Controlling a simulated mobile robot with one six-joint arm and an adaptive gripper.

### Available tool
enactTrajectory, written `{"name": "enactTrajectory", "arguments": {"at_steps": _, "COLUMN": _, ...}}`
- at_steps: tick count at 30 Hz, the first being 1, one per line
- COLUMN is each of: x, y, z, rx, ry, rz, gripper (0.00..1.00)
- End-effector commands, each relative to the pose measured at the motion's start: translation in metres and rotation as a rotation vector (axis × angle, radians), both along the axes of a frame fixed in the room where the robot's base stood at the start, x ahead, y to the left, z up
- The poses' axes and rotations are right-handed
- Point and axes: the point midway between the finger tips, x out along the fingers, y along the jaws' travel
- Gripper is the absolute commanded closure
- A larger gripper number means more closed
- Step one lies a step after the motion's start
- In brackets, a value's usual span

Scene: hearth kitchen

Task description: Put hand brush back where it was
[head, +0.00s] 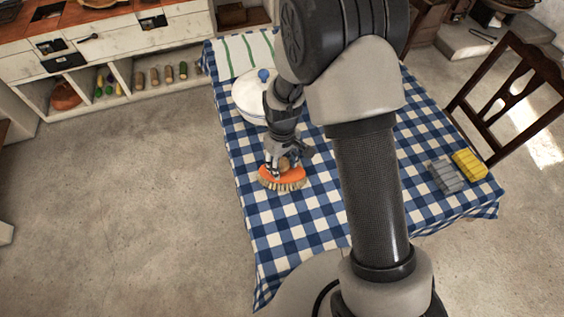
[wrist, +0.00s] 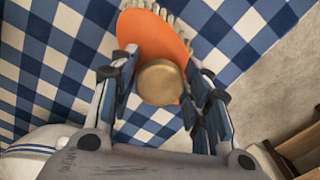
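The hand brush (head: 282,179) has an orange body, pale bristles and a round wooden knob. It appears to rest bristles down on the blue checked tablecloth, near the table's left edge. My gripper (head: 287,160) is right over it, pointing down. In the wrist view the brush's orange body (wrist: 152,36) lies beyond and under the brass-coloured knob (wrist: 160,82). Whether the fingertips reach down to the knob's height is hard to tell.
A white lidded pot with a blue knob (head: 254,97) stands behind the gripper on the table (head: 300,215). A striped towel (head: 243,54) lies at the back. A grey sponge-like block (head: 445,176) and a yellow one (head: 469,164) lie at right, near a wooden chair (head: 520,85).

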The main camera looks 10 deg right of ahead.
Motion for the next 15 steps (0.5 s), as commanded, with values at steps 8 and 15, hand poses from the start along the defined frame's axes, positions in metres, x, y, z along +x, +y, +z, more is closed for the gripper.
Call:
{"name": "enactTrajectory", "arguments": {"at_steps": 8, "x": -0.0001, "y": -0.0001, "z": 0.0002, "rx": 0.0, "ry": 0.0, "rz": 0.0, "gripper": 0.44}}
{"name": "enactTrajectory", "arguments": {"at_steps": 15, "x": 0.0, "y": 0.0, "z": 0.0052, "rx": 0.0, "ry": 0.0, "rz": 0.0, "gripper": 0.44}}
